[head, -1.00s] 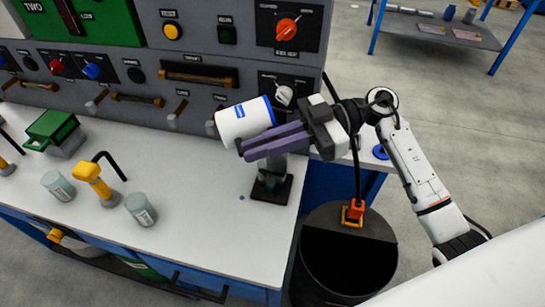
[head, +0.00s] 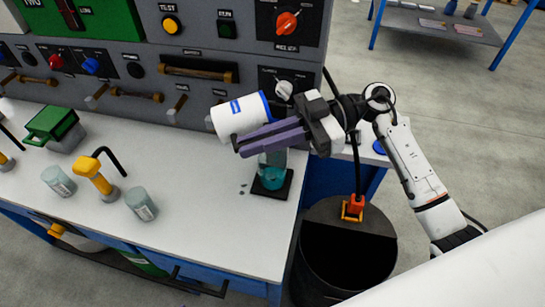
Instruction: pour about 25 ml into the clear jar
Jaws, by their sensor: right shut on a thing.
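My right gripper (head: 272,138) is shut on a white container with a blue band (head: 232,119). It holds the container tipped on its side, its white end toward the left, above the bench. Below the gripper, a clear jar (head: 272,178) stands upright on a small black pad (head: 284,191). Teal liquid shows in the lower part of the jar. The jar's upper part is hidden behind the gripper fingers. Small dark drops (head: 242,190) lie on the bench left of the pad. My left gripper is not in view.
A green-topped box (head: 53,130) stands farther left. A control panel (head: 140,70) rises behind. A black bin (head: 345,262) stands right of the bench.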

